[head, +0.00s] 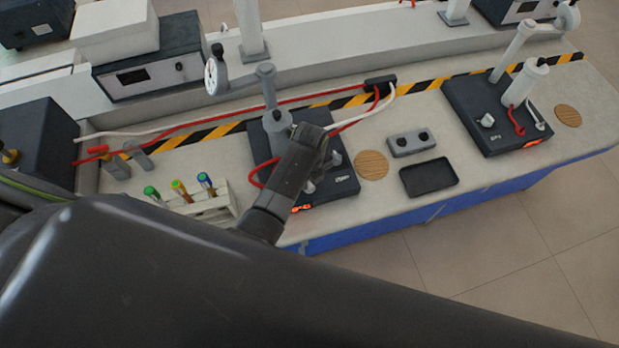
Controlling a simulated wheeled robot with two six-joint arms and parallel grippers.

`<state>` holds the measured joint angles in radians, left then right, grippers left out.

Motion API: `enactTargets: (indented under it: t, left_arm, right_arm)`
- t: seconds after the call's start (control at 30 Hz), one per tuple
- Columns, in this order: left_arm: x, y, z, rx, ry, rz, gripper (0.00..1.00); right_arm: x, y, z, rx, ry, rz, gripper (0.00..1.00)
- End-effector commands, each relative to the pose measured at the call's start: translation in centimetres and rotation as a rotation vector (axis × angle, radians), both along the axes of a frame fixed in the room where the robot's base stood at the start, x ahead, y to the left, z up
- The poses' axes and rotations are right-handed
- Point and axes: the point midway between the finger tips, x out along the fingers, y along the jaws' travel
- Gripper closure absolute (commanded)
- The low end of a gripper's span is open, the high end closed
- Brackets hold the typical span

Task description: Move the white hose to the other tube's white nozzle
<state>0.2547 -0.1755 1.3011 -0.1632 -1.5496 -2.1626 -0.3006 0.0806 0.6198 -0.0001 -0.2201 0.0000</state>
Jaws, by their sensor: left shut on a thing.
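The white hose (366,119) comes from the clip at the back of the bench and runs down to my left gripper (322,143). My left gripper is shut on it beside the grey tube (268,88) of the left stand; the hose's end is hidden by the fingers. A red hose (257,171) loops at the same stand. The other tube (525,83) is pale and stands on the right black base. A small white nozzle piece (540,124) and a red piece (518,128) hang at its lower side. My right gripper is not in view.
A grey two-hole block (411,143), a black tray (429,178) and a round wooden mat (371,165) lie between the two bases. A rack (208,208) with several coloured-cap tubes stands at left. The bench's front edge is close to the bases.

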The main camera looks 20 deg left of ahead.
Motion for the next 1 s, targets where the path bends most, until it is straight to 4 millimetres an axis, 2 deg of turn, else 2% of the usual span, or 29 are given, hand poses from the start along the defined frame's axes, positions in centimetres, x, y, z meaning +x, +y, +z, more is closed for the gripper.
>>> enactTargets:
  t: [0.87, 0.9, 1.0]
  left_arm:
    - [-0.2, 0.13, -0.69, 0.001, 0.006, 0.001, 0.99]
    - [-0.21, 0.14, -0.7, 0.001, 0.006, 0.001, 0.71]
    - [-0.23, 0.14, -0.73, 0.001, 0.007, 0.001, 0.58]
  right_arm:
    - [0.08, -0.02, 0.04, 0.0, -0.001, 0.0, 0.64]
    - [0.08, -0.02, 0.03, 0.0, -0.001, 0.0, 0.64]
    - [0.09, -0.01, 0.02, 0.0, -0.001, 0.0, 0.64]
